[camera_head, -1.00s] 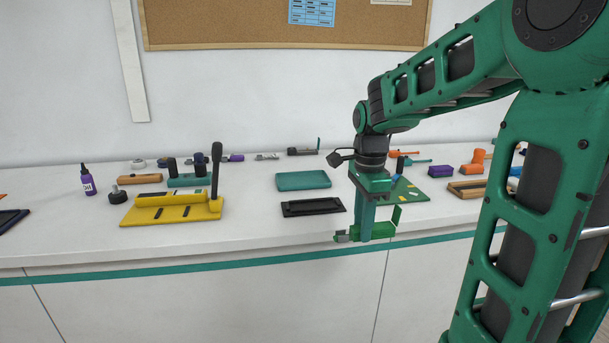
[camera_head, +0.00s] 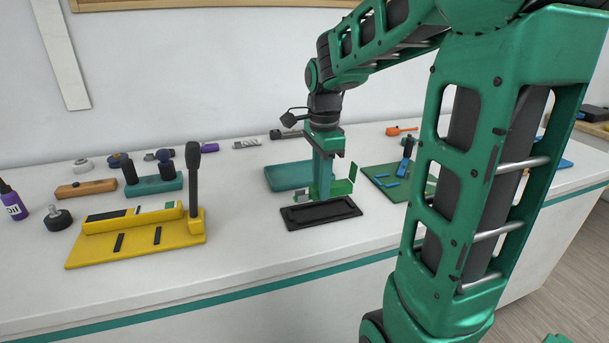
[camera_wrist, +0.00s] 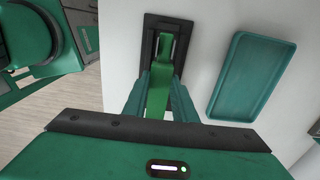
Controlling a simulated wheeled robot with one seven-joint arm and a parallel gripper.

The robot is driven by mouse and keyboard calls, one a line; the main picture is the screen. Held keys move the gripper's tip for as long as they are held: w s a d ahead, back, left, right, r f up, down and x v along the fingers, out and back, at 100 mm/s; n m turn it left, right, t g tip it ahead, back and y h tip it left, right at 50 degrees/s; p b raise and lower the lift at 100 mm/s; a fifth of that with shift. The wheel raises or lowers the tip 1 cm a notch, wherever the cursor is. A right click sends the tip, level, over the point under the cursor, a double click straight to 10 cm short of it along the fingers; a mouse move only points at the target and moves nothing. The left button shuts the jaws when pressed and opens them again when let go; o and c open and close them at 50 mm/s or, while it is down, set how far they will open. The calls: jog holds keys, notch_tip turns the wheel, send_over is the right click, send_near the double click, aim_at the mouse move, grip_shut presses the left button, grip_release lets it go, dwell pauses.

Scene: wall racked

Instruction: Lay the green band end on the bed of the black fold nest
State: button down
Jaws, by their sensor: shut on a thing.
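The black fold nest (camera_head: 318,214) is a low, dark rectangular frame lying flat on the white table; it also shows at the top of the wrist view (camera_wrist: 148,48). My gripper (camera_head: 320,194) points down just above the nest's far side and is shut on the green band (camera_head: 342,187). The band sticks out on both sides of the fingers, with an upturned part on the right and a grey end piece on the left. In the wrist view the green band (camera_wrist: 159,96) runs between the fingers and over the nest. Whether it touches the bed I cannot tell.
A teal tray (camera_head: 284,177) lies just behind the nest. A yellow fixture (camera_head: 140,241) with an upright black handle stands to the left. A green board (camera_head: 382,171) with blue parts lies to the right. The table in front of the nest is clear.

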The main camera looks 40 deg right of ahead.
jog(key=shift+w+d, duration=0.15)
jog(key=shift+w, duration=0.05)
jog(key=shift+w, duration=0.1)
jog(key=shift+f, duration=0.1)
jog(key=shift+f, duration=1.8)
jog(key=shift+f, duration=0.35)
jog(key=c, duration=1.4)
grip_release()
jog(key=r, duration=1)
jog(key=shift+a+r, duration=0.2)
jog(key=shift+r, duration=0.2)
